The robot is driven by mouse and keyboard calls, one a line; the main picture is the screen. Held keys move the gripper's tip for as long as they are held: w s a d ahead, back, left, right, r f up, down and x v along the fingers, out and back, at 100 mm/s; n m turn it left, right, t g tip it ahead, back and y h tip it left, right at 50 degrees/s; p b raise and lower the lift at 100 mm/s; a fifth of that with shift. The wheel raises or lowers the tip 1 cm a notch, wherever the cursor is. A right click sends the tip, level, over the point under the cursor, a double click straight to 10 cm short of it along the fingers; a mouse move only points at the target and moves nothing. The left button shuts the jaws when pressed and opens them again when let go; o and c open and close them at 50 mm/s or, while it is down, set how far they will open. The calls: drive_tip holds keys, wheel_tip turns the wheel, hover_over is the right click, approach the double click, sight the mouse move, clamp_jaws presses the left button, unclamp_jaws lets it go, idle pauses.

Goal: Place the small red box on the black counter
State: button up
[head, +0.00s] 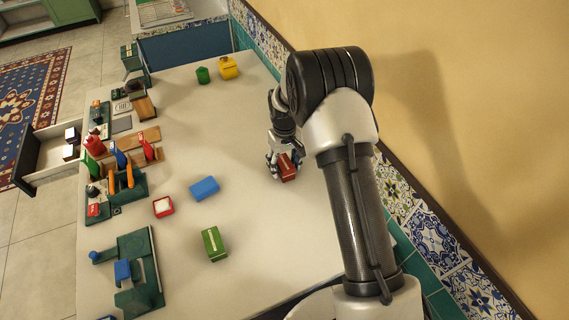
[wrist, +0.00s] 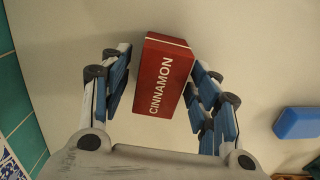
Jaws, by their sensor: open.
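A red box (head: 288,168) labelled CINNAMON rests on the pale worktop (head: 245,125) near the tiled wall. It fills the middle of the wrist view (wrist: 164,78), between the two fingers of my gripper (wrist: 160,62). The fingers are open, with a visible gap on each side of the box. In the head view my gripper (head: 284,160) reaches down around the box. A smaller red item (head: 93,210) sits on a green stand at the worktop's left edge. I cannot clearly make out a black counter; a dark strip (head: 285,304) shows at the bottom of the head view.
Green and yellow containers (head: 229,68) stand at the back. Tool holders crowd the left edge, beside an open drawer (head: 55,150). The tiled wall is close on the right.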

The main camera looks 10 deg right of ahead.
wheel_tip(320, 180, up, 13)
drive_tip(key=p, duration=0.4)
wheel_tip(320, 180, up, 8)
hover_over(284, 163)
drive_tip(key=s, duration=0.3)
drive_tip(key=s+r+m+t, duration=0.1)
drive_tip(key=s+r+t, duration=0.1)
drive_tip(key=s+r, duration=0.8)
drive_tip(key=s+r+m+t, duration=0.1)
drive_tip(key=s+r+t, duration=0.1)
drive_tip(key=s, duration=1.9)
drive_tip(key=shift+r+t, duration=0.25)
drive_tip(key=shift+t, duration=0.05)
drive_tip(key=shift+d, duration=0.1)
drive_tip(key=shift+c, duration=0.6)
